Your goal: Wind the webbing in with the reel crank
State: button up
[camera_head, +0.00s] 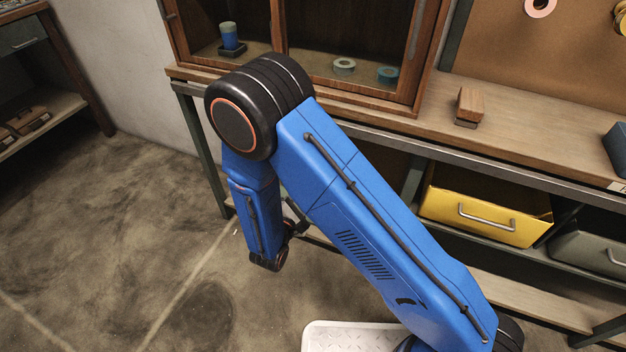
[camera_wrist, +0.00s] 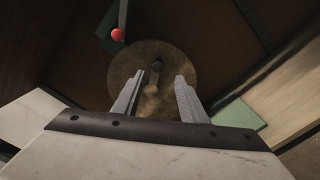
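In the wrist view my gripper (camera_wrist: 157,80) is open, its two grey fingers well apart and nothing held between them. Beyond the fingers is a round brown disc (camera_wrist: 178,62), which looks like the reel, with a dark round hub or knob (camera_wrist: 157,66) near its middle. A lighter strip runs down the disc from there; I cannot tell if it is the crank arm. A red ball (camera_wrist: 117,34) on a thin grey rod shows at the upper left of the disc. I cannot make out the webbing. In the head view my gripper and the reel are out of sight.
In the head view a wooden bench (camera_head: 540,145) carries a cabinet (camera_head: 425,50) with tape rolls and a small wooden block (camera_head: 469,104). A yellow drawer (camera_head: 490,209) sits below, beside a grey bin (camera_head: 590,250). The floor at left is clear.

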jog(key=v, duration=0.7)
jog(key=shift+s, duration=0.2)
jog(key=shift+a, duration=0.1)
